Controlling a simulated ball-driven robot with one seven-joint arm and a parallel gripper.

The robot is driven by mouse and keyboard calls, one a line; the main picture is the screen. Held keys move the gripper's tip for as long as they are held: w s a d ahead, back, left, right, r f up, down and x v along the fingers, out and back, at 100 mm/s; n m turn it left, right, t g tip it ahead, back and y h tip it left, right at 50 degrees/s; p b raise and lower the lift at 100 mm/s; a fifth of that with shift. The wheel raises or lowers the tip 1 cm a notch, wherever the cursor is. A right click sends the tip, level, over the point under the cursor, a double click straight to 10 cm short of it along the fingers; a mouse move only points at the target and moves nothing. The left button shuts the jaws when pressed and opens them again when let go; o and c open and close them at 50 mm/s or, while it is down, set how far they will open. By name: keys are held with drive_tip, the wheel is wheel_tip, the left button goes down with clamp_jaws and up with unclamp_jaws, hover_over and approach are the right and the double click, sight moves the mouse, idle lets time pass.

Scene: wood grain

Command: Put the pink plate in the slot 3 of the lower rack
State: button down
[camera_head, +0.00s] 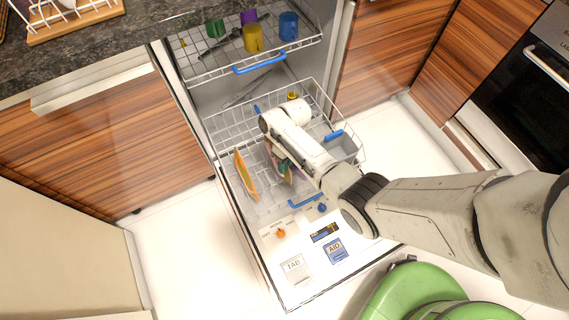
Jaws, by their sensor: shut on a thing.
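The lower rack (222,135) of the dishwasher is pulled out over the open door. An orange plate (245,176) stands on edge near its left front. Just right of it, partly under my arm, a thin pink plate (285,168) stands on edge among green and brownish edges, which are hard to tell apart. My gripper (277,152) is low over the rack, mostly hidden behind my own arm, and is shut on what looks like the pink plate. The fingertips and the slot beneath are hidden, so I cannot tell whether the plate touches the rack.
The upper rack (201,75) holds a green cup (215,28), a yellow cup (252,39), a blue cup (289,25) and a purple cup (249,16). A grey basket (341,148) is at the lower rack's right.

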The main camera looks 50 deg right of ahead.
drive_tip(key=shift+f+b, duration=1.1)
drive_tip(key=shift+f, duration=0.25)
drive_tip(key=c, duration=1.1)
unclamp_jaws()
drive_tip(key=shift+r, duration=0.1)
drive_tip(key=p+v, duration=0.3)
drive_tip(key=v, duration=0.7)
drive_tip(key=shift+w+d+r, duration=0.1)
drive_tip(key=shift+r, duration=0.2)
